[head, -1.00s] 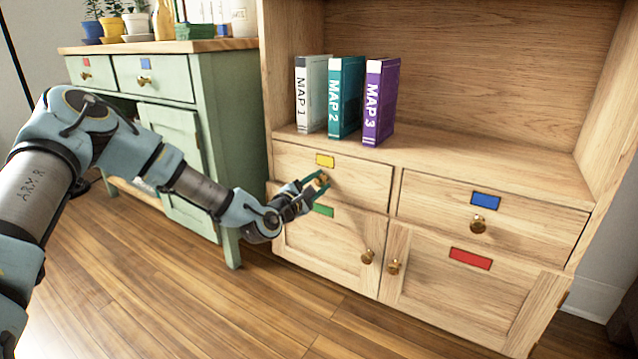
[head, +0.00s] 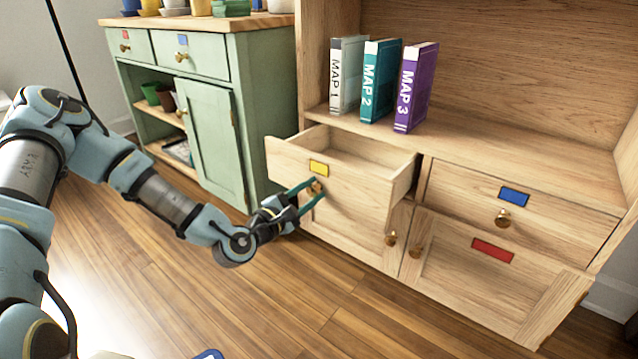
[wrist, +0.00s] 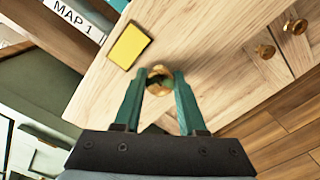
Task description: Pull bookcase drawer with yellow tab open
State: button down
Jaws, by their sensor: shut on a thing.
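The wooden bookcase drawer with the yellow tab (head: 319,169) stands pulled out from the bookcase, with its inside and right side wall showing in the head view. The tab also shows in the wrist view (wrist: 129,46). My gripper (head: 313,191) is at the drawer front, just below the tab. Its two teal fingers are shut on the round brass knob (wrist: 159,80), one on each side. The green tab seen below this drawer earlier is now hidden behind the drawer front and my gripper.
A drawer with a blue tab (head: 514,196) and a door with a red tab (head: 493,250) are shut on the right. Three map books (head: 415,88) stand on the shelf above.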

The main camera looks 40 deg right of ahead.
jog(key=shift+c, duration=2.4)
grip_release()
jog(key=shift+a, duration=0.1)
jog(key=p+v, duration=0.2)
jog(key=v, duration=0.8)
jog(key=shift+a+p, duration=0.3)
jog(key=shift+a, duration=0.05)
